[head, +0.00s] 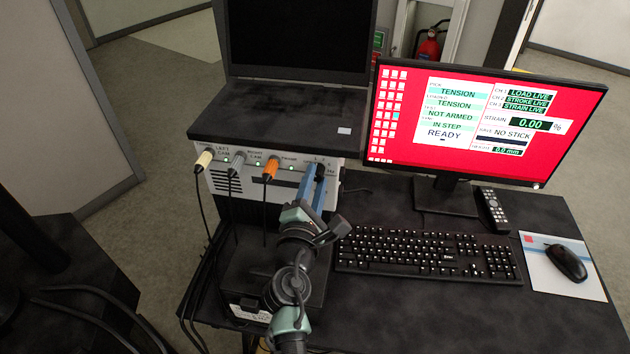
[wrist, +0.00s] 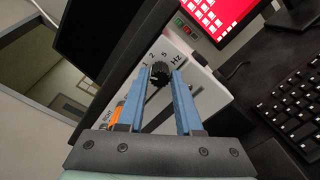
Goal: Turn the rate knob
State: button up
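The rate knob (wrist: 160,74) is a small black dial on the white front panel, with the numbers 1, 2, 5 and "Hz" printed around it in the wrist view. My gripper (wrist: 161,76) has two blue fingers, spread apart, with the knob showing between their tips. A gap shows on the right side of the knob; whether the left finger touches it I cannot tell. In the head view my gripper (head: 317,182) reaches the right end of the panel, and its fingers and the arm largely hide the knob there.
The white control box (head: 222,185) carries cream, grey and orange plugs with hanging cables left of my gripper. A dark laptop (head: 280,108) sits on top. A monitor (head: 470,120), keyboard (head: 425,252), remote (head: 493,210) and mouse (head: 566,262) stand to the right.

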grip_shut()
jog(key=shift+f+m+b, duration=0.1)
jog(key=shift+m+b, duration=0.8)
jog(key=shift+m, duration=0.4)
jog(key=m+b, duration=0.3)
jog(key=m, duration=0.2)
jog(key=shift+f, duration=0.1)
jog(key=m+b, duration=0.4)
jog(key=m, duration=0.1)
jog(key=shift+m, duration=0.4)
jog(key=m+b, duration=0.3)
jog(key=m, duration=0.1)
jog(key=shift+m, duration=0.4)
